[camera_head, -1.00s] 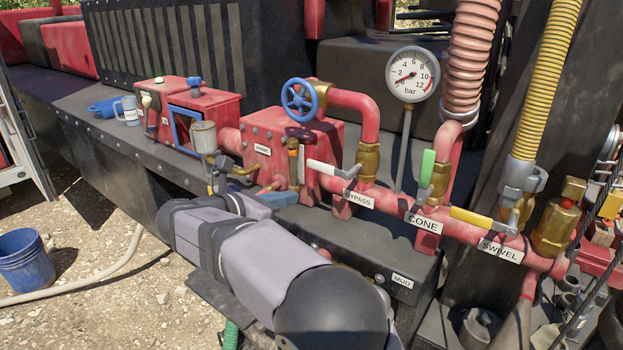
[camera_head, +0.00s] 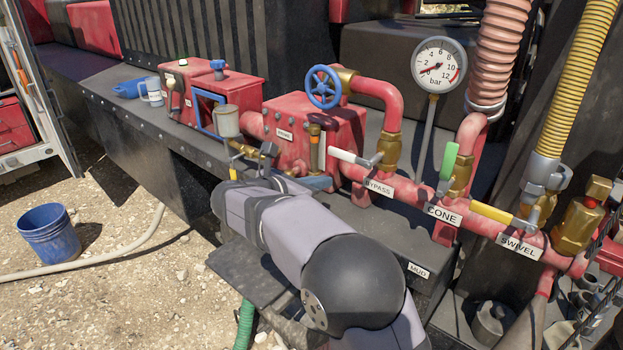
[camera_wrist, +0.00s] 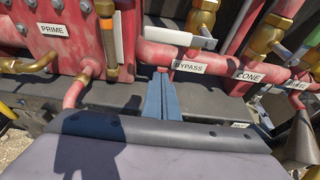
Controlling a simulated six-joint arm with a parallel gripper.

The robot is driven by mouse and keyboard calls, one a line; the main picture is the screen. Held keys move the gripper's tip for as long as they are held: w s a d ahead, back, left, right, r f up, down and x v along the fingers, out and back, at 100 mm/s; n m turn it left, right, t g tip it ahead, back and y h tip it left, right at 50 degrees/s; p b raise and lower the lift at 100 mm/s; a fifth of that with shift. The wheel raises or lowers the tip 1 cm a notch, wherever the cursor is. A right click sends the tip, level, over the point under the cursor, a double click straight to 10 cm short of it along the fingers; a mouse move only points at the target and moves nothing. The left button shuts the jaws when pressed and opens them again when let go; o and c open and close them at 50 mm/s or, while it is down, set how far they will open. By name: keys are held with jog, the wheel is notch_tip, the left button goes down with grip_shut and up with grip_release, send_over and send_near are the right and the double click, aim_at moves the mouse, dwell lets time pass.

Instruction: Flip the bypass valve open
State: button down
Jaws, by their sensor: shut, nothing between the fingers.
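The bypass valve is a brass body (camera_head: 389,150) on a red riser pipe. Its white lever (camera_head: 350,157) points left, crosswise to the riser and roughly along the red manifold pipe. The BYPASS label (camera_head: 379,187) is just below. In the wrist view, the white lever (camera_wrist: 167,36) lies above the BYPASS label (camera_wrist: 189,66). My gripper (camera_wrist: 161,74) has blue fingers, closed together and empty. Their tips are below the lever, left of the label, and appear apart from the lever. In the head view, my gripper (camera_head: 316,183) is partly hidden behind my arm.
The cone valve's green lever (camera_head: 448,161) stands upright. The swivel valve's yellow lever (camera_head: 491,212) points left. The red pump box (camera_head: 335,125), a sight tube (camera_head: 318,150) and a metal cup (camera_head: 226,122) are left of the bypass lever. A gauge (camera_head: 438,64) stands behind.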

aim_at(349, 158)
jog(key=w+d+r+p, duration=0.1)
jog(key=p, duration=0.1)
jog(key=w+d+r+p, duration=0.1)
jog(key=w+d+p, duration=0.1)
jog(key=shift+d+r, duration=0.1)
jog(key=shift+r, duration=0.15)
